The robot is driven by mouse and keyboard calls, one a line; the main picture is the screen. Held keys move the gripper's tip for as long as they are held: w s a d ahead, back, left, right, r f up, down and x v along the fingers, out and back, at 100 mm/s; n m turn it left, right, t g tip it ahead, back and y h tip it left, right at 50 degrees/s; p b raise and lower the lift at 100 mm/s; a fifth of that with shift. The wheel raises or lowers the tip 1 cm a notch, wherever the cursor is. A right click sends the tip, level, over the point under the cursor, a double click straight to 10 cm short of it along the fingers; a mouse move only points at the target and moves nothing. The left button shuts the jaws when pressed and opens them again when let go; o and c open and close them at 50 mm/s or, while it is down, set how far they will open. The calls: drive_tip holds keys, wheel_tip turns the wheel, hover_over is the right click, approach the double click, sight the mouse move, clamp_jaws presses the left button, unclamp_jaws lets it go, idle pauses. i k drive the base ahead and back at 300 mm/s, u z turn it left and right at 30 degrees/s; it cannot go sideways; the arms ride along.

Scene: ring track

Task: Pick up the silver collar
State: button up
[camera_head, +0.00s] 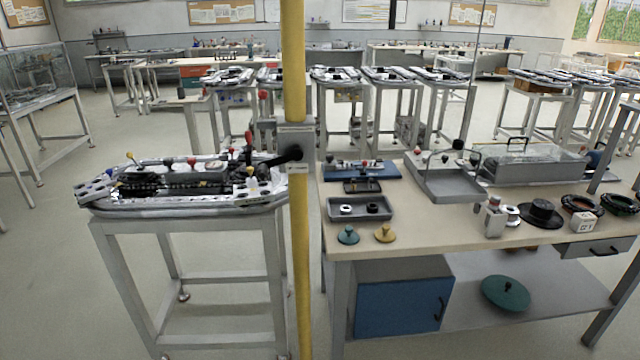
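A small grey tray (360,217) lies near the left end of the workbench. A pale, silver-white ring (346,209) lies in its left part, and a black ring (373,208) lies beside it on the right. Another silvery ring-shaped piece (511,215) stands further right on the bench, between a small grey block-like device (494,217) and a black flanged part (540,214). Both pale rings are small here, and I cannot tell for certain which is the silver collar. My gripper is not in view.
A yellow post (293,60) with a grey box stands in front, left of the workbench (450,235). A stand (185,225) carries a track assembly at left. Teal (348,235) and yellow (385,233) knobbed discs lie before the tray.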

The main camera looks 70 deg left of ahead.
sight(345, 210)
drive_tip(key=u, duration=2.2)
drive_tip(key=i, duration=0.2)
drive_tip(key=z, duration=0.1)
